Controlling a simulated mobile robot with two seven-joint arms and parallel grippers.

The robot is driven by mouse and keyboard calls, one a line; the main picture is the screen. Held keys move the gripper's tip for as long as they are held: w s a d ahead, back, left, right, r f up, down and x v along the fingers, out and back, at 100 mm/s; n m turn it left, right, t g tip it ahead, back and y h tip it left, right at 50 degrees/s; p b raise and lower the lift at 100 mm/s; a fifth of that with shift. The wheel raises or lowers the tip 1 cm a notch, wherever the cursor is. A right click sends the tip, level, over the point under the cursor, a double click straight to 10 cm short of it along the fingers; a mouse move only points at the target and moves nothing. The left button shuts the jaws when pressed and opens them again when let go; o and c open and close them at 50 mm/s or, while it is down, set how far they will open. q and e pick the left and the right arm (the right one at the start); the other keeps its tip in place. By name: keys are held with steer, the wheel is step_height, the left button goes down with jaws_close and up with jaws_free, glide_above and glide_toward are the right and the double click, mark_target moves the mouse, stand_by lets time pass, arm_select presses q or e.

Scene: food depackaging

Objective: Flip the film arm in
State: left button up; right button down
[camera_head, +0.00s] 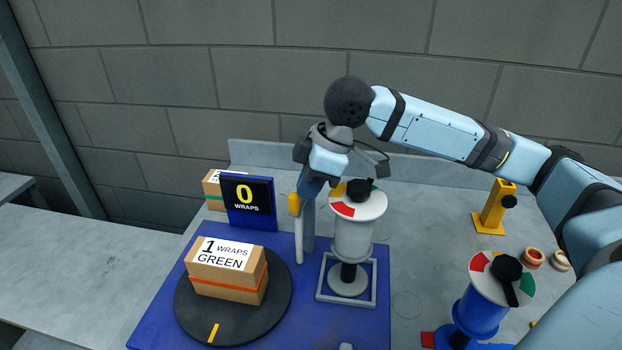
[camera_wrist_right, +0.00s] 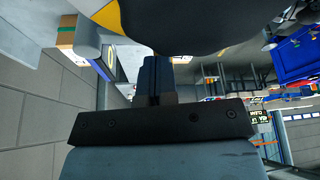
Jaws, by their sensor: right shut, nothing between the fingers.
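A pale upright bar with a yellow top (camera_head: 296,205), seemingly the film arm, stands just right of the turntable (camera_head: 190,310) beside a blue-grey post (camera_head: 308,228). A box marked "1 WRAPS GREEN" (camera_head: 228,271) with an orange band sits on the turntable. My right gripper (camera_head: 307,190) points down near the bar's yellow top and the post. It is shut and empty; whether it touches the bar I cannot tell. In the wrist view its shut fingers (camera_wrist_right: 156,68) are below a large grey rounded body (camera_wrist_right: 180,25). My left gripper is not in view.
A grey pedestal with a red, white and yellow dial (camera_head: 354,235) stands close right of the gripper. A "0 WRAPS" display (camera_head: 248,202) stands behind the box. A blue dial pedestal (camera_head: 482,312) and a yellow stand (camera_head: 494,210) are at right. The left bench is clear.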

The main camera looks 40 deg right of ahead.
steer(key=m+p, duration=0.1)
steer(key=p, duration=0.1)
steer(key=w+a+m+p, duration=0.1)
steer(key=p, duration=0.2)
steer(key=shift+a+r+m+t+h, duration=0.2)
steer(key=shift+r+m+t+h, duration=0.1)
steer(key=shift+r, duration=0.1)
steer(key=shift+w+a+f+m+p, duration=0.25)
steer(key=shift+w+m+p, duration=0.2)
steer(key=shift+m+p, duration=0.25)
steer(key=shift+w+a+f+m+t+h, duration=0.1)
steer(key=shift+w+m+t+h, duration=0.15)
steer(key=shift+m+t+h, duration=0.05)
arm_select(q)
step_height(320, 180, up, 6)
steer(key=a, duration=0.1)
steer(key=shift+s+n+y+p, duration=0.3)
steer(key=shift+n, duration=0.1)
arm_select(e)
steer(key=shift+w+a, duration=0.15)
steer(key=shift+w, duration=0.05)
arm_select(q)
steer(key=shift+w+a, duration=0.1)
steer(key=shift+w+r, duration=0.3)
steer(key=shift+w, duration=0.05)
arm_select(e)
steer(key=shift+f, duration=0.1)
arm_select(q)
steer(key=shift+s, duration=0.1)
